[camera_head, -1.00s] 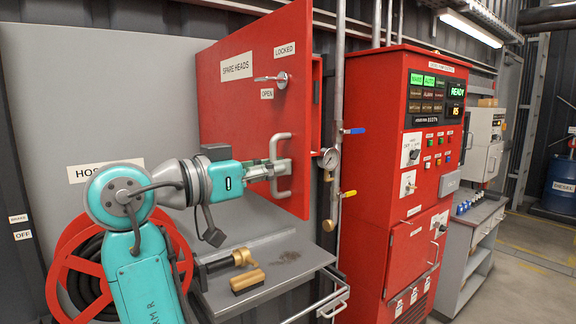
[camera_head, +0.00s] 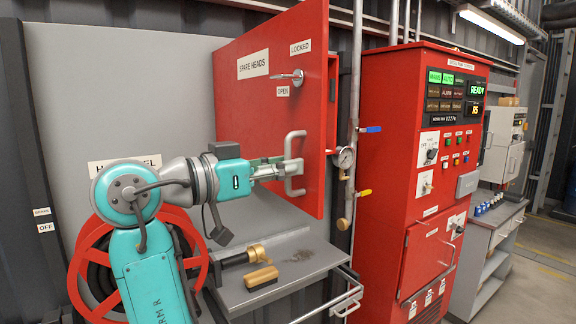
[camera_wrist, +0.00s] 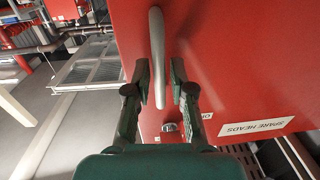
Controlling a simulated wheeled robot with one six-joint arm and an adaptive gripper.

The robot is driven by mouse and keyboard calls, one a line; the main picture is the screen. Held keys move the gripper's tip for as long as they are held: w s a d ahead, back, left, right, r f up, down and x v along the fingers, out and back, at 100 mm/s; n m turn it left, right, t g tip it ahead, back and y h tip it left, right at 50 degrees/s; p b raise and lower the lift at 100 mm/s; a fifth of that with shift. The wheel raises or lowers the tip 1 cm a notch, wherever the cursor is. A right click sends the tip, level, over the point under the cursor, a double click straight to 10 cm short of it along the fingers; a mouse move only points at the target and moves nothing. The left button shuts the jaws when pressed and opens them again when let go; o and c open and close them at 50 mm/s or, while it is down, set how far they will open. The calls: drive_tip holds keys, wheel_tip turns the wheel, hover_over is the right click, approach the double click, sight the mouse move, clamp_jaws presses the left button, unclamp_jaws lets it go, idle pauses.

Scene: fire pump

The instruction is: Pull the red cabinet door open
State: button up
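The red cabinet door (camera_head: 250,115), labelled SPARE HEADS, stands ajar, its right edge swung out from the red cabinet body (camera_head: 333,100) behind it. A grey bar handle (camera_head: 295,180) is upright near its right edge. A metal lever (camera_head: 290,77) lies level between the LOCKED and OPEN labels. My gripper (camera_head: 285,168) is at the bar handle. In the wrist view, the handle (camera_wrist: 158,50) runs between the two fingers of my gripper (camera_wrist: 160,88), with a gap visible on the right side; contact on the left is unclear. The cabinet's inside is hidden by the door.
A grey shelf (camera_head: 235,296) below the door holds a brass-ended fitting (camera_head: 240,256) and a brush-like block (camera_head: 261,278). A red hose reel (camera_head: 80,260) is behind my arm. Pipes with a gauge (camera_head: 344,157) and a tall red control panel (camera_head: 385,190) stand to the right.

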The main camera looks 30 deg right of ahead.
drive_tip(key=a, duration=1.1)
drive_tip(key=shift+s, duration=0.4)
